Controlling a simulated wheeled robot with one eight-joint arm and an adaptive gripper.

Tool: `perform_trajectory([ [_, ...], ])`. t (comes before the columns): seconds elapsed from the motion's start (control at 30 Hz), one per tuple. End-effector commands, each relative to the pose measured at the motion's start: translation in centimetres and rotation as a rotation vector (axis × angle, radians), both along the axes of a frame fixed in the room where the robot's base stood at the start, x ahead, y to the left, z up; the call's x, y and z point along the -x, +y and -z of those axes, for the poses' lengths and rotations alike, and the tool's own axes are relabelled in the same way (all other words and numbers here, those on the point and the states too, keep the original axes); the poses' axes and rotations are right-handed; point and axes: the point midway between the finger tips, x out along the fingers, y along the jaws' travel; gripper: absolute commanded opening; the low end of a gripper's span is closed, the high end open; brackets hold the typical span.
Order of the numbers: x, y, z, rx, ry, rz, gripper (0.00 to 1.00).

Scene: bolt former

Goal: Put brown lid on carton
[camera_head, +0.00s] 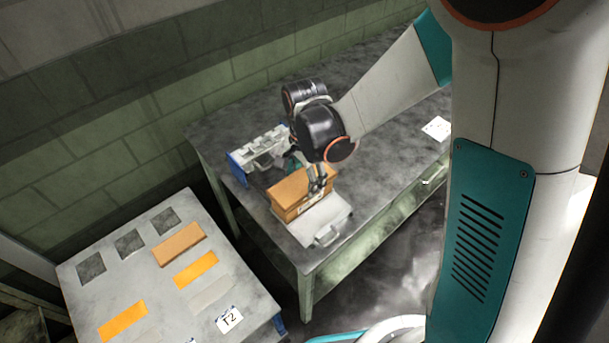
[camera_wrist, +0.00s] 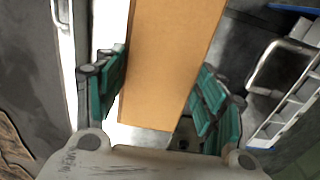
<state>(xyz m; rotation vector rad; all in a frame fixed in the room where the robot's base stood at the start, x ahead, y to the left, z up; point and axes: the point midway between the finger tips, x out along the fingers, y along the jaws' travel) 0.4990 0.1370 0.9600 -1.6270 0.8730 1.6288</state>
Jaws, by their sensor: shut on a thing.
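My gripper (camera_head: 316,178) points down at the brown box shape on the far table. In the wrist view its green-padded fingers (camera_wrist: 165,100) stand on both sides of a long flat brown lid (camera_wrist: 170,60), closed on its edges. In the head view the brown lid (camera_head: 288,188) appears as the top of the box shape. Below it is the brown side of the carton (camera_head: 291,212), partly behind the fingers. I cannot tell whether the lid rests on the carton or is slightly above it.
A grey metal plate with a handle (camera_head: 325,222) lies right of the carton. A grey rack with blue ends (camera_head: 260,147) stands behind it. The lower left table (camera_head: 85,297) holds another brown block (camera_head: 178,243), orange and dark patches and a label. The far table's right side is mostly clear.

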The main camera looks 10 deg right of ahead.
Motion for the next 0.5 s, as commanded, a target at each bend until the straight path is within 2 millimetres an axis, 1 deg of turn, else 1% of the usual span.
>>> perform_trajectory([
  [0.5,0.0,0.0,1.3,0.000,0.000,0.000,0.51],
])
